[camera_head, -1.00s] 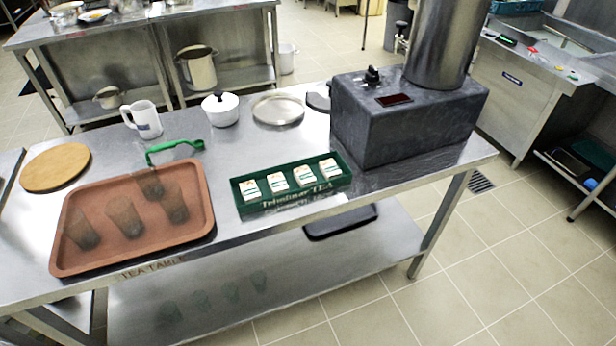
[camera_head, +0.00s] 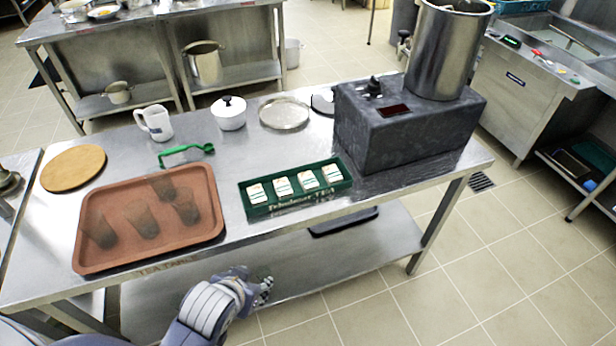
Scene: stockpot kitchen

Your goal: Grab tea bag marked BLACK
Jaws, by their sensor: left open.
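A green tea box (camera_head: 290,208) lies on the steel table, right of the brown tray. Several white tea bags sit in a row in it: the first (camera_head: 257,193), the second (camera_head: 283,186), the third (camera_head: 308,179) and the fourth (camera_head: 332,173). Their markings are too small to read, so I cannot tell which one says BLACK. My left gripper (camera_head: 264,288) is in front of the table's near edge, below and apart from the tea box. It is open, with nothing seen between its fingers. My right gripper is out of view.
A brown tray (camera_head: 160,254) with several dark cups is left of the box. A dark boiler block (camera_head: 410,130) borders the right. The tabletop's near edge lies before the box.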

